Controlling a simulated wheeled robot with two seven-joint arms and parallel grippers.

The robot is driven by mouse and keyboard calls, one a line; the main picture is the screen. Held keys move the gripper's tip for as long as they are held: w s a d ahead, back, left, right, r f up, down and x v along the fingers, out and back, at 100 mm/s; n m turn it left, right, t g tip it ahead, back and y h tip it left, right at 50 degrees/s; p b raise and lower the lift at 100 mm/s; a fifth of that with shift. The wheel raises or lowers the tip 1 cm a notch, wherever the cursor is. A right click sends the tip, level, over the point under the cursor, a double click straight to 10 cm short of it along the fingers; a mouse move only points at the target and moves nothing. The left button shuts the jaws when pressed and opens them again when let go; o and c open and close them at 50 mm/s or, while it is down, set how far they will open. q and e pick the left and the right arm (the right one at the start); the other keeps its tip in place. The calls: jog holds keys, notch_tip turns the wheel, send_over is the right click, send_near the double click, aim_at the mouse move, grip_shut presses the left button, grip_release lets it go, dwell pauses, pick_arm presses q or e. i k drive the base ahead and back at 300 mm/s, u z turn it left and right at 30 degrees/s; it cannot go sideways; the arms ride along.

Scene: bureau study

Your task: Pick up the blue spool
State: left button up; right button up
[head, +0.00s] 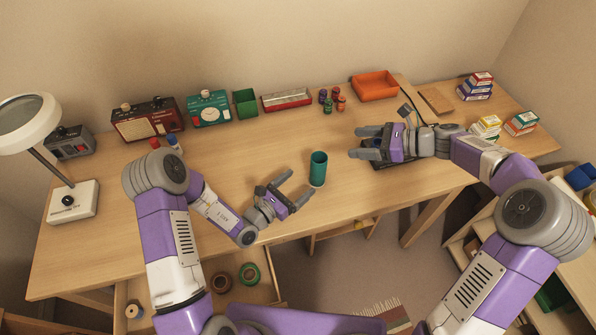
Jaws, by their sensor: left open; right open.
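A small cluster of spools stands at the back of the desk, right of the red-and-white tray. A dark blue or purple spool (323,96) is at its left, beside a red one, a green one and an orange-red one. My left gripper (297,187) is open and empty above the desk's front edge, left of a teal cup (318,169). My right gripper (358,143) is open and empty, pointing left over a dark flat item, in front of and right of the spools. Neither gripper touches a spool.
An orange bin (375,86), green bin (245,103) and red-and-white tray (286,100) line the back, with radios to their left. A blue-topped item (172,141) stands near my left arm. A magnifier lamp (70,200) is at left.

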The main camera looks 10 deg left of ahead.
aim_at(134, 312)
jog(key=k, duration=1)
